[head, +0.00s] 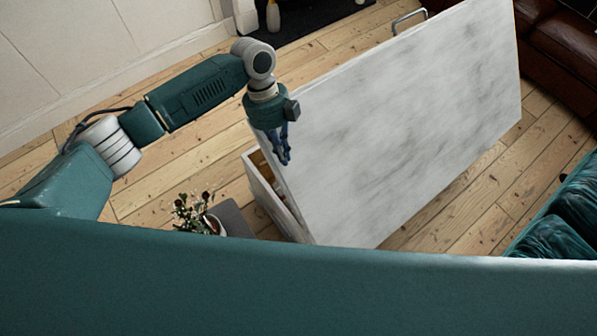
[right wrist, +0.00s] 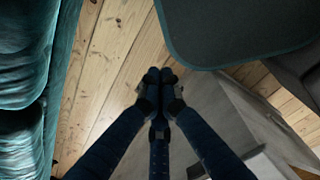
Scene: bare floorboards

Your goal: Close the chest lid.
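The chest's lid (head: 410,110) is a large white, grey-streaked panel standing raised and tilted in the head view, with a metal handle (head: 409,17) at its far top edge. The chest body (head: 272,199) shows only as a narrow strip at lower left of the lid; its inside is mostly hidden. My left gripper (head: 284,160) points down at the lid's left edge, over the chest's opening. Its fingers look together and empty; I cannot tell whether it touches the lid. My right gripper (right wrist: 160,75) has its fingertips together with nothing between them. Grey panels of the chest (right wrist: 215,115) seem to lie beside it.
A potted plant (head: 199,216) stands on a grey surface left of the chest. A teal sofa (head: 556,226) is at right, a brown leather sofa (head: 562,40) at far right. Bare floorboards (head: 190,165) lie between the chest and the white wall (head: 100,40).

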